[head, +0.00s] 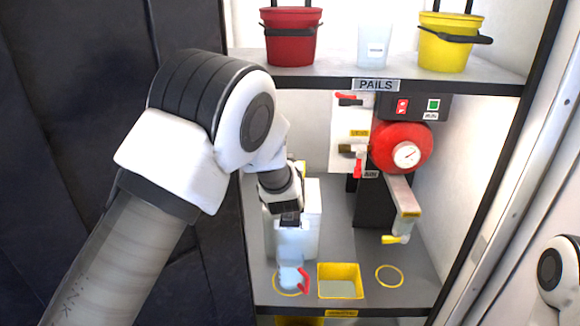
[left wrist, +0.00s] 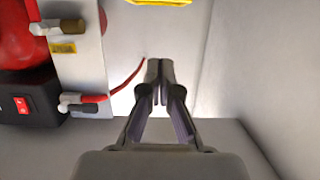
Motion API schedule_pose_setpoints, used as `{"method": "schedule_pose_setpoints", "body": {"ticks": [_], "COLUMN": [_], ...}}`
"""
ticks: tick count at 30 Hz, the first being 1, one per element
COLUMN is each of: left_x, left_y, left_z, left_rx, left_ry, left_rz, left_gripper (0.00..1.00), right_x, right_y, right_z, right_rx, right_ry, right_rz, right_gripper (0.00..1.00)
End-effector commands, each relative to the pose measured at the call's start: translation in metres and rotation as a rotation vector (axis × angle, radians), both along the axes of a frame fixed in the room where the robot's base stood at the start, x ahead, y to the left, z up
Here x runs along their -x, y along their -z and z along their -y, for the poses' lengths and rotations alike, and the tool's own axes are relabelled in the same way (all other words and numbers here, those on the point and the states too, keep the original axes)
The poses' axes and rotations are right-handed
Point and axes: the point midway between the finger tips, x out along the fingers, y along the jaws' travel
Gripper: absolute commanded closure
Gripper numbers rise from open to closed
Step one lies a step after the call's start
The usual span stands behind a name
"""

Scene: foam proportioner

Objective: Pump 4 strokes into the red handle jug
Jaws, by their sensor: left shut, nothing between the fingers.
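The jug with the red handle (head: 290,276) stands upright inside a yellow ring at the left of the lower shelf, its clear body pale and its red handle to the right. A white canister (head: 309,205) stands behind it. My left gripper (head: 290,217) is in front of the canister and above the jug, covering part of the canister. In the left wrist view its fingers (left wrist: 160,80) are closed together with nothing between them. Any pump top on the canister is hidden by my arm. My right gripper is outside the views.
A yellow square tray (head: 341,268) and an empty yellow ring (head: 389,276) lie right of the jug. A red round tank with a gauge (head: 402,148), valve panel and spout (head: 404,207) stands behind. Red (head: 290,38) and yellow (head: 446,45) pails are on the upper shelf.

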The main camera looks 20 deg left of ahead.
Motion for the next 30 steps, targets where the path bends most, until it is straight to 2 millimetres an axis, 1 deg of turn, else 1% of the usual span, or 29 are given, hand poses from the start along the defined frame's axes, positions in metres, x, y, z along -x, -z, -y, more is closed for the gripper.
{"method": "schedule_pose_setpoints", "body": {"ticks": [1, 10, 13, 15, 18, 21, 28, 30], "left_x": [-0.009, -0.071, -0.069, -0.069, -0.069, -0.069, -0.069, -0.069], "left_y": [0.0, 0.016, 0.037, 0.046, 0.054, 0.058, 0.058, 0.062], "left_z": [-0.003, -0.021, -0.02, -0.02, -0.02, -0.02, -0.02, -0.02], "left_rx": [0.004, 0.002, -0.001, 0.0, 0.0, 0.0, 0.0, 0.0], "left_ry": [-0.002, -0.001, 0.0, 0.0, 0.0, 0.0, 0.0, 0.0], "left_rz": [-0.001, 0.0, -0.004, -0.003, 0.0, 0.001, 0.0, 0.0], "left_gripper": [1.0, 1.0, 1.0, 1.0, 1.0, 1.0, 1.0, 1.0], "right_x": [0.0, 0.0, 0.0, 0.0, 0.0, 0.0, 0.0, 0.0], "right_y": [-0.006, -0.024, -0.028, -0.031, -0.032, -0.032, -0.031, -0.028], "right_z": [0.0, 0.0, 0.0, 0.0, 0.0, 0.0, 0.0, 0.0], "right_rx": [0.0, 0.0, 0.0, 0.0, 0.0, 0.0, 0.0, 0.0], "right_ry": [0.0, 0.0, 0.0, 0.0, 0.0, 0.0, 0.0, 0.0], "right_rz": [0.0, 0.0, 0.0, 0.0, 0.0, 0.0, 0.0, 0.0], "right_gripper": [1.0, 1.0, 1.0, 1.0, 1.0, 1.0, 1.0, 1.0]}}
